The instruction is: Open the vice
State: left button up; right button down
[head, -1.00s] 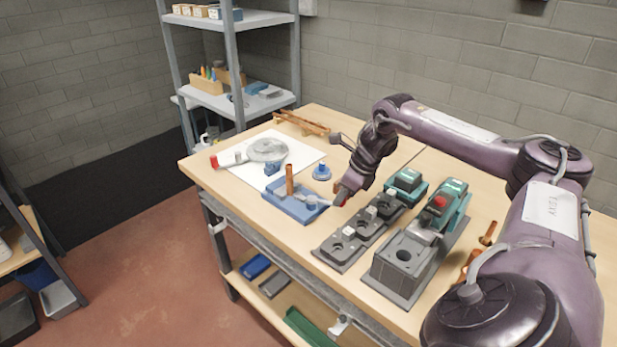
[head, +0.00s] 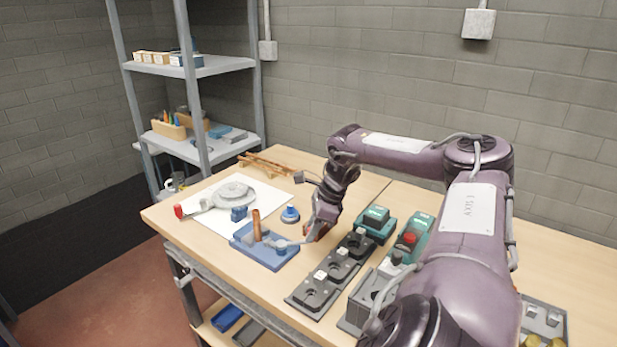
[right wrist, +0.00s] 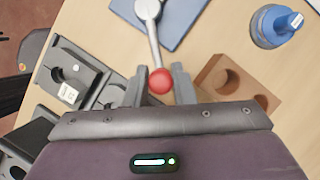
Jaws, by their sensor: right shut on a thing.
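The vice (head: 268,257) is a blue base on the workbench, with an upright copper pipe (head: 256,224) standing in it. A grey lever (head: 289,243) reaches from the vice toward my right gripper. In the right wrist view, this lever (right wrist: 153,42) ends in a red ball knob (right wrist: 160,80), and part of the blue base (right wrist: 190,15) shows at the top. My right gripper (right wrist: 160,88) is shut on the red knob, with one finger on each side. In the head view my right gripper (head: 314,232) is at the lever's end. My left gripper is not in view.
Dark fixture plates (head: 313,291) and teal-and-grey devices (head: 375,222) stand right of the vice. A blue round part (head: 290,215) is behind it. A wooden block with holes (right wrist: 226,78) lies beside the gripper. A white sheet (head: 208,215) holds a grey disc.

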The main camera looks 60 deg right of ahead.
jog(key=shift+w, duration=0.1)
jog(key=c, duration=1.2)
grip_release()
jog(key=v, duration=0.7)
jog(key=shift+r+b, duration=0.4)
jog(key=shift+b, duration=0.05)
jog(key=shift+d, duration=0.1)
